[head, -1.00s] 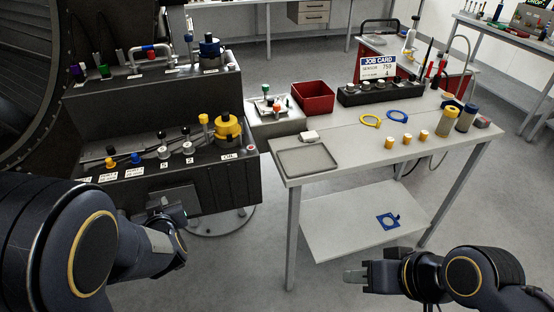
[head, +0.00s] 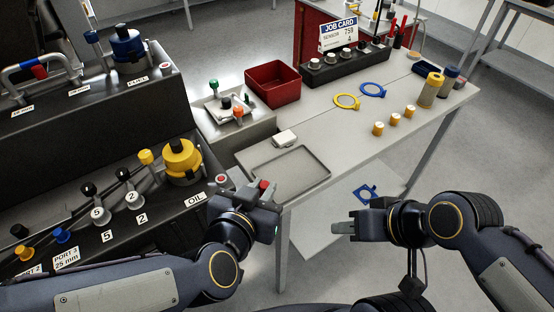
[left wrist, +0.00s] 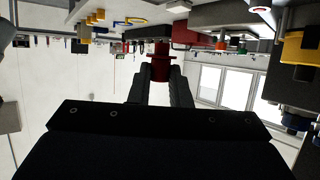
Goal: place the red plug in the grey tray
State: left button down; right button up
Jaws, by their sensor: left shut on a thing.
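The red plug (head: 263,184) is held between the fingers of my left gripper (head: 262,190), just off the near left corner of the grey tray. In the left wrist view the plug (left wrist: 161,66) stands out beyond the two black fingers, which are shut on it. The shallow grey tray (head: 315,180) lies empty on the near left end of the grey bench. My right gripper (head: 344,228) is beside the front side of the bench, away from the plug and tray; its finger gap is unclear.
A small white block (head: 285,138) lies at the tray's back edge. A red bin (head: 273,84) stands behind it. The dark panel with the yellow oil cap (head: 182,160) is to the left. Rings, several small orange-and-white cylinders and bottles occupy the bench farther right.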

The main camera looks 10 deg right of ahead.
pick_arm(q)
jog(key=w+d+f+b, duration=0.1)
jog(key=w+f+b, duration=0.2)
jog(key=w+d+f+b, duration=0.2)
jog(key=w+b, duration=0.1)
jog(key=w, duration=0.1)
jog(key=w+d+f+b, duration=0.2)
jog(key=w+f+b, duration=0.1)
jog(key=w, duration=0.1)
jog(key=shift+w+f, duration=0.25)
jog(key=shift+f, duration=0.1)
jog(key=shift+w+d+f, duration=0.2)
jog(key=shift+w+f, duration=0.15)
jog(key=shift+w, duration=0.05)
jog(key=shift+w+f, duration=0.1)
jog(key=shift+f, duration=0.1)
jog(key=shift+d+f+b, duration=0.1)
jog(key=shift+f+b, duration=0.7)
jog(key=shift+f, duration=0.75)
jog(key=shift+f, duration=0.2)
jog(key=c, duration=1.3)
grip_release()
jog(key=shift+c, duration=0.2)
jog(key=shift+r, duration=0.15)
